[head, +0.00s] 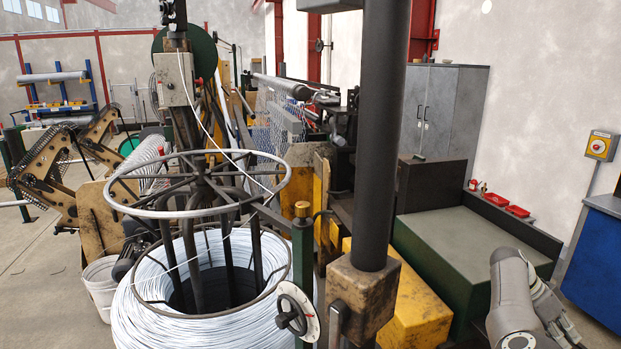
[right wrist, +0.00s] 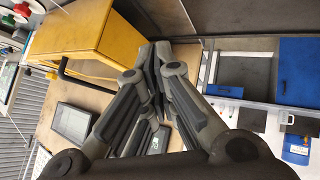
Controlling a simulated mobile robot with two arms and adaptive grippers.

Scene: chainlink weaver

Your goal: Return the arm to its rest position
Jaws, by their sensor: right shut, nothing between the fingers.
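My right arm (head: 513,300) shows at the lower right of the head view as a grey, rounded link, bent beside the green-sided bench. My right gripper (right wrist: 155,62) fills the middle of the right wrist view. Its dark grey fingers are closed together at the tips with nothing between them. The fingers are above a light brown surface and touch nothing that I can see. My left arm and left gripper do not show in either view.
A blue cabinet (head: 597,255) is at the right edge. A dark post (head: 378,130) and wire coil (head: 160,310) fill the middle. The wrist view shows a yellow cabinet (right wrist: 75,40) and dark screen (right wrist: 72,121).

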